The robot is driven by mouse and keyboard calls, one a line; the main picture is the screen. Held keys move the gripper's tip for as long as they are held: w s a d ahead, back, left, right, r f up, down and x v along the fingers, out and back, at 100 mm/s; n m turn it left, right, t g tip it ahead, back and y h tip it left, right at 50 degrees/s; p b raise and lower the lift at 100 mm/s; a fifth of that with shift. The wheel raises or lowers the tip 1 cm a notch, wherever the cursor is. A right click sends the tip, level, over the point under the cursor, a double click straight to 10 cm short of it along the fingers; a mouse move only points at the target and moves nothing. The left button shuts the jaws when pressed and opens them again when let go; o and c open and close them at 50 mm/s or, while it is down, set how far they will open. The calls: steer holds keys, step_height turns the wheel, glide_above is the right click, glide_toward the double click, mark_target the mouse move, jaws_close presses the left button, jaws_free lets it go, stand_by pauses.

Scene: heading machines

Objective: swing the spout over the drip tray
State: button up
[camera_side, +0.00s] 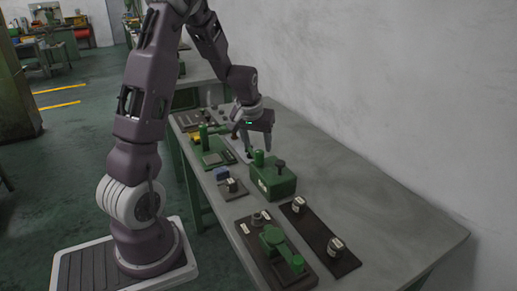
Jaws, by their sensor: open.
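My gripper (257,142) points down over the middle of the bench, just behind a green box-shaped unit (272,183). It is open, and I see nothing held in it. Beyond it to the left, a green base carries an upright green post (204,136) with an arm reaching right, which looks like the spout. A small grey plate (212,158) on that base may be the drip tray. The view is too small to be sure of either. I cannot tell whether the fingers touch anything; the gripper partly hides what is behind it.
A dark board with a green lever device (275,242) lies at the front edge. A dark strip with two round pieces (318,228) lies beside it. A small plate with a blue block (221,174) sits near the left edge. The bench's right side (400,225) is clear.

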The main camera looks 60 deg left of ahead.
mark_target(253, 153)
steer(key=shift+x, duration=1.45)
steer(key=shift+d, duration=0.1)
jaws_close()
